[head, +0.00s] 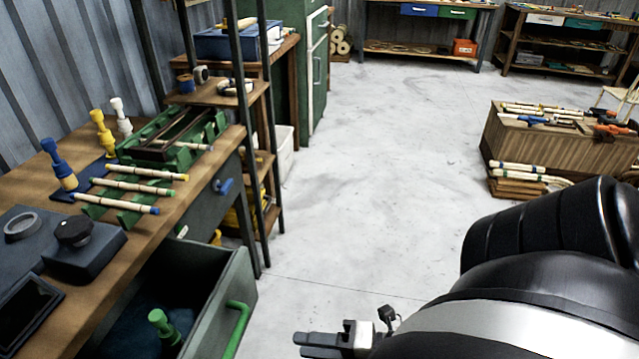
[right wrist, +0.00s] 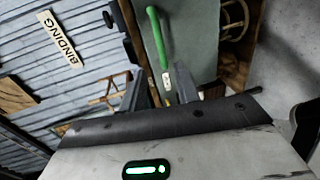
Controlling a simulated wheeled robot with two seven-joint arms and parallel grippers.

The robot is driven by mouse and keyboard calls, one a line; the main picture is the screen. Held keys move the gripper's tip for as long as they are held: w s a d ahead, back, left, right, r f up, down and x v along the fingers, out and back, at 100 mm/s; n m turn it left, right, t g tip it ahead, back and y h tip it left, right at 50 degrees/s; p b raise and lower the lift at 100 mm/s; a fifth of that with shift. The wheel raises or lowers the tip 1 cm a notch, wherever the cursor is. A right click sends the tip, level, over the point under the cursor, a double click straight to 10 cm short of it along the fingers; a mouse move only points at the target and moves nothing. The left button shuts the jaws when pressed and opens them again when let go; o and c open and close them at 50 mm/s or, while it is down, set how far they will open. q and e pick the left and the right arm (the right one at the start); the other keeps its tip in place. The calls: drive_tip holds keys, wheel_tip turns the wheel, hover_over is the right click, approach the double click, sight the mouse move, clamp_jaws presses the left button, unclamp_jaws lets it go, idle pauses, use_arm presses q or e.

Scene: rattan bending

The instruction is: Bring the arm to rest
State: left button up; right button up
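My right arm comes in at the lower right of the head view. Its gripper (head: 318,345) hangs over the floor, to the right of the open drawer (head: 235,285), apart from its green handle (head: 236,330). In the right wrist view the two fingers (right wrist: 160,88) stand apart with nothing held between them. A green bar handle (right wrist: 156,38) on a grey-green panel shows beyond the fingers. My left gripper is out of view.
The workbench (head: 140,240) at left holds a green jig (head: 175,135), several banded rattan sticks and blue, yellow and white pegs. A green peg (head: 163,328) stands in the drawer. A wooden crate (head: 535,150) stands at right. The middle floor is clear.

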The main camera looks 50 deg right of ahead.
drive_tip(key=shift+s+d+r, duration=0.1)
drive_tip(key=shift+s+d, duration=0.15)
drive_tip(key=shift+s, duration=0.2)
idle(0.3)
drive_tip(key=w+d+m+g+h, duration=0.25)
drive_tip(key=w+m+h, duration=0.55)
drive_tip(key=m, duration=0.7)
drive_tip(key=s+a+r+m+g+y, duration=0.1)
drive_tip(key=s+a+r+m+g, duration=0.1)
drive_tip(key=s+a+m+g, duration=0.6)
drive_tip(key=w+a+f+n+t+y, duration=0.1)
drive_tip(key=w+a+f+t+y, duration=0.2)
drive_tip(key=t, duration=0.4)
drive_tip(key=w+a+f, duration=0.1)
drive_tip(key=w+a, duration=0.1)
drive_tip(key=shift+w+a+f+n, duration=0.3)
drive_tip(key=shift+w+f+n, duration=0.05)
drive_tip(key=shift+n, duration=0.05)
